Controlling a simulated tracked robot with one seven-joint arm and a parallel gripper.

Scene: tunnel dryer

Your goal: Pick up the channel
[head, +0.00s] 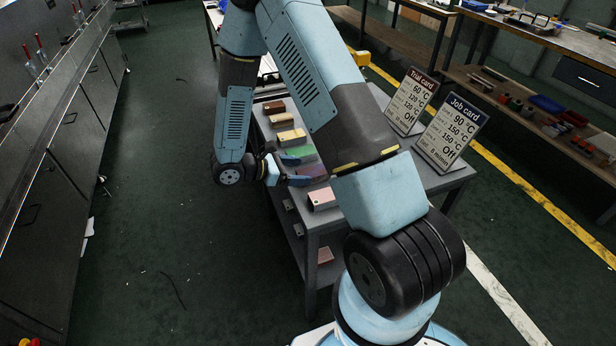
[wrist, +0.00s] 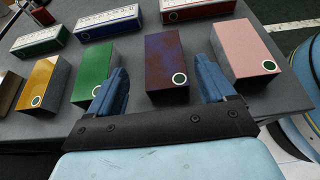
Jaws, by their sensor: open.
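Several short coloured channel-like pieces stand in a row on the grey bench. A mottled purple-brown piece (wrist: 166,62) with a round white-ringed mark lies between and just beyond my fingers in the wrist view. It shows partly in the head view (head: 313,170). A green piece (wrist: 95,66) is on its left and a pink piece (wrist: 246,46) on its right. A yellow piece (wrist: 46,80) is farther left. My gripper (wrist: 162,72) is open and empty, with one finger either side of the purple piece's line. In the head view my gripper (head: 296,170) is beside the row.
Long boxes with red (wrist: 197,8), blue (wrist: 108,22) and green (wrist: 42,40) labels lie behind the row. A trial card (head: 411,100) and a job card (head: 452,131) stand on the bench's right. Dark cabinets (head: 50,160) line the left; the aisle floor between is mostly clear.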

